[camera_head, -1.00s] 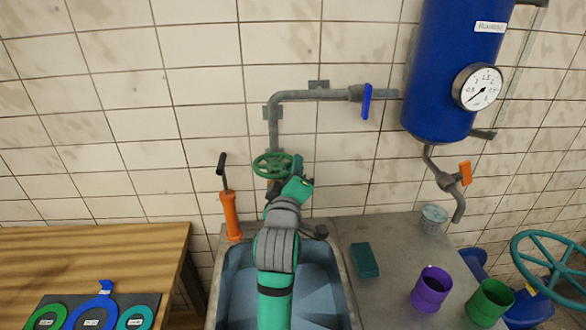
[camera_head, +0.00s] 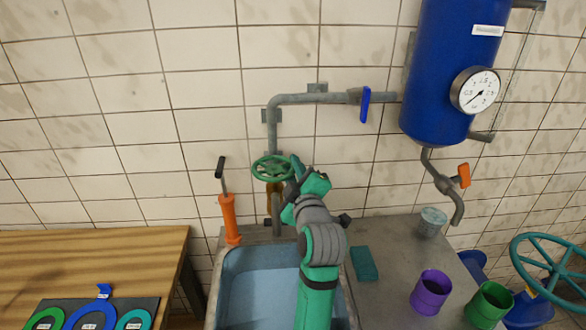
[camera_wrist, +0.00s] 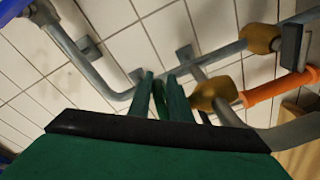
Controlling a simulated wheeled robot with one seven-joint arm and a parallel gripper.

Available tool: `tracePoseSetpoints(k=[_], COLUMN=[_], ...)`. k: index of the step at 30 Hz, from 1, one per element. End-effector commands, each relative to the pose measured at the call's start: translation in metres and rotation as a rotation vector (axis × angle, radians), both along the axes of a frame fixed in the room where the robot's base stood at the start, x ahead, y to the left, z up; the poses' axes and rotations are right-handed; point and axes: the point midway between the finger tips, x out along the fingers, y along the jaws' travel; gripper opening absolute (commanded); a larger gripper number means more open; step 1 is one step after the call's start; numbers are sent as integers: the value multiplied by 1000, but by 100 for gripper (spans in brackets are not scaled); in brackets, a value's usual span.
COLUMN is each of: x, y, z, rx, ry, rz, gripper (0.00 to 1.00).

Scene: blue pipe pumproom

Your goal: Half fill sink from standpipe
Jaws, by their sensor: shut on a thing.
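The green handwheel (camera_head: 268,168) sits on the grey standpipe (camera_head: 273,128) against the tiled wall, above a brass valve body. My gripper (camera_head: 297,172) is at the right side of the handwheel, shut on its rim. In the wrist view the green fingers (camera_wrist: 163,95) reach toward the pipework, and the grip itself is hard to make out. The sink (camera_head: 221,290) stands below, with a light blue, flat-looking inside. Its right part is hidden by my arm, and I cannot tell the water level. The spout (camera_head: 277,215) points down over the sink's back.
A blue lever (camera_head: 365,104) is on the upper pipe. A blue tank (camera_head: 447,70) with a gauge hangs right. A sponge-like teal block (camera_head: 364,263), purple cup (camera_head: 431,291) and green cup (camera_head: 488,304) stand right of the sink.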

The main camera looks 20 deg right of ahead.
Motion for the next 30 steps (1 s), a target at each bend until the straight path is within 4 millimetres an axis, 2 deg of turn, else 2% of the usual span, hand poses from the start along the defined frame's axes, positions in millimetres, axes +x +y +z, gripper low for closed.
tracePoseSetpoints(k=[1, 2, 3, 13, 17, 20, 30], x=[-2, -2, -2, -2, -9, -22, -84], y=[4, 3, 3, 2, 3, 4, 13], z=[11, 11, 11, 7, 6, 5, 5], rx=[-5, -5, -5, -3, -3, -3, -3], ry=[-24, -24, -23, -15, -13, -13, -13], rz=[6, 6, 5, 4, 2, 1, 0], gripper=[0, 22, 32, 32, 32, 32, 32])
